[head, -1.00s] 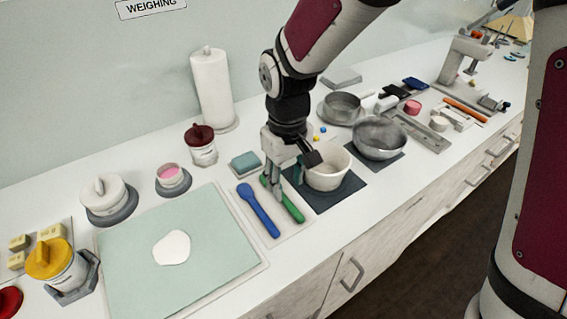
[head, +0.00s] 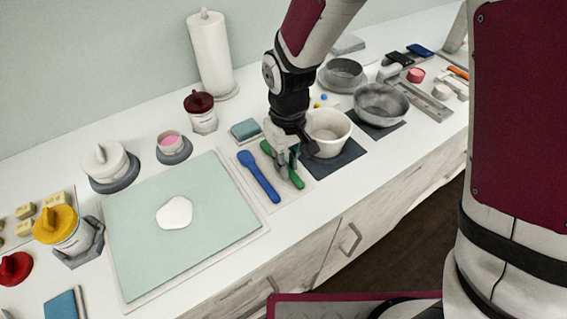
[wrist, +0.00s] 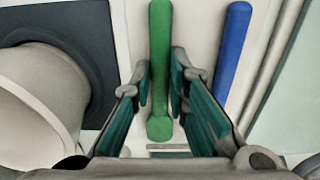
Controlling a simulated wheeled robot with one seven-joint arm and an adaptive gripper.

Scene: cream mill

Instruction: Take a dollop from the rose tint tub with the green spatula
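The rose tint tub (head: 171,142) is a small open white tub with pink content, standing on a grey round base left of the middle in the head view. The green spatula (head: 266,147) lies on a pale tray (head: 274,205), beside a blue spatula (head: 259,176). My gripper (head: 290,170) is over the green spatula and hides its middle. In the wrist view, my gripper (wrist: 160,72) is open, with one finger on each side of the green spatula (wrist: 160,35). Small gaps show between fingers and handle. The blue spatula (wrist: 233,50) is outside the fingers.
A white bowl (head: 328,128) on a dark mat stands close right of my gripper. A metal bowl (head: 381,104) is farther right. A green mat (head: 140,255) with a white blob (head: 174,212) lies left. A dark-red-lidded jar (head: 200,112) stands behind the rose tub.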

